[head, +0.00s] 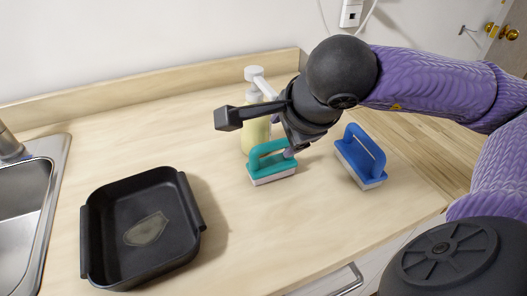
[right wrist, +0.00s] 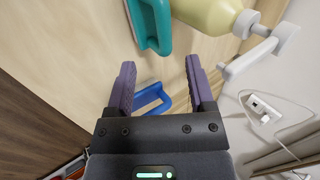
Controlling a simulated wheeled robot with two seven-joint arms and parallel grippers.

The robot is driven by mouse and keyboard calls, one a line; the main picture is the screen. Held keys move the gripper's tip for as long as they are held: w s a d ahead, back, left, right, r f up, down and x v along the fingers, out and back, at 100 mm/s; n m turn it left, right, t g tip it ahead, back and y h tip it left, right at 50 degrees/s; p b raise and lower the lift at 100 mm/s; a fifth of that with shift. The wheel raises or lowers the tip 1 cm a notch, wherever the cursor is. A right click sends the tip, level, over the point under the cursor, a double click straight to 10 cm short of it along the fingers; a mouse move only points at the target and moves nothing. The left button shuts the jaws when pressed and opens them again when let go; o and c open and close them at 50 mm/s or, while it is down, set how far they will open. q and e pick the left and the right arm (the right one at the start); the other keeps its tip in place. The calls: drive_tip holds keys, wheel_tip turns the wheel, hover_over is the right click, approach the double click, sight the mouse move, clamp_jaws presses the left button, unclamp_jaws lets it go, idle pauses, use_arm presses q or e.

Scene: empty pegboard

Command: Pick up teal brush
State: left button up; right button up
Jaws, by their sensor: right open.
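The teal brush (head: 268,160), with a looped handle and pale bristles, stands on the wooden counter in front of a soap bottle. My right gripper (head: 289,151) is just above and to the right of it, partly covering its right end. In the right wrist view the teal brush (right wrist: 152,25) shows at the top, beyond the fingertips and outside the gap. My right gripper (right wrist: 160,80) is open, with its two purple fingers apart and nothing held between them. My left gripper is not in view.
A blue brush (head: 362,158) stands to the right; its handle (right wrist: 152,96) shows behind my fingers in the wrist view. A pale yellow pump bottle (head: 256,135) is close behind the teal brush. A black tray (head: 104,195) and a sink (head: 28,195) are left. The front counter is clear.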

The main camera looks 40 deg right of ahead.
sight(271, 146)
drive_tip(key=b+x, duration=0.1)
drive_tip(key=x, duration=0.8)
drive_tip(key=shift+w+d+f+b, duration=0.2)
drive_tip(key=shift+w+f+b, duration=0.05)
drive_tip(key=shift+b, duration=0.1)
drive_tip(key=shift+r, duration=0.1)
drive_tip(key=shift+c, duration=0.9)
clamp_jaws()
